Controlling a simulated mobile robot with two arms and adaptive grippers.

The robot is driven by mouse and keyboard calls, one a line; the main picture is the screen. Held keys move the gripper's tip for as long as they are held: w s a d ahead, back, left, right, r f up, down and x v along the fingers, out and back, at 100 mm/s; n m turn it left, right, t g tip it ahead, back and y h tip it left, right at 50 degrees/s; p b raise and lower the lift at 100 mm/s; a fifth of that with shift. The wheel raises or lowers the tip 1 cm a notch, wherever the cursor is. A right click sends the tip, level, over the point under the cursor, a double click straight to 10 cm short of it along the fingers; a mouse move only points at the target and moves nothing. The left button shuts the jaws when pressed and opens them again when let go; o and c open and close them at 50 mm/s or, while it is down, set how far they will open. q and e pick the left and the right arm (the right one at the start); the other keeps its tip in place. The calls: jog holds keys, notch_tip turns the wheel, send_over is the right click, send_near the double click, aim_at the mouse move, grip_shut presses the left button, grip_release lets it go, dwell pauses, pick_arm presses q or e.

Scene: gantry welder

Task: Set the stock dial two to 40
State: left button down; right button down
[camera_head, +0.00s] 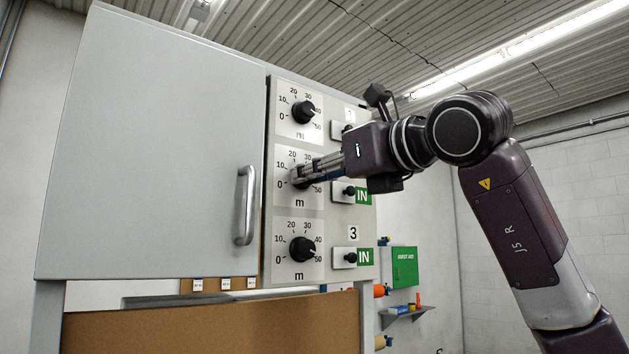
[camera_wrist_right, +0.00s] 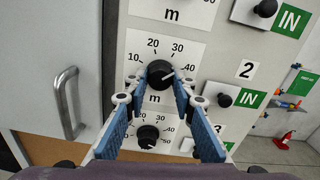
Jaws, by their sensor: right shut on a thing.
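Stock dial two is the middle of three dials on the panel; its black knob (camera_wrist_right: 160,74) shows in the right wrist view inside a scale with 10, 20, 30 and 40. A pale mark on the knob lies on its right side, roughly toward 40; its exact reading is hard to tell. In the head view, my right gripper (camera_head: 300,175) hides most of this knob. Its blue-padded fingers (camera_wrist_right: 161,98) are on both sides of the knob, shut on it. My left gripper is in neither view.
The top dial (camera_head: 304,112) and bottom dial (camera_head: 302,249) are close above and below. Small switches, including the middle one (camera_head: 349,191), with green IN labels are to the right. A grey cabinet door with a handle (camera_head: 245,205) is at left.

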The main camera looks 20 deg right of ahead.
jog(key=shift+f+m+b, duration=0.15)
jog(key=shift+m+b, duration=0.35)
jog(key=shift+m, duration=1.2)
jog(key=c, duration=1.6)
grip_release()
jog(key=shift+s, duration=0.1)
jog(key=v, duration=1.1)
jog(key=shift+s+d, duration=0.15)
jog(key=shift+s, duration=0.25)
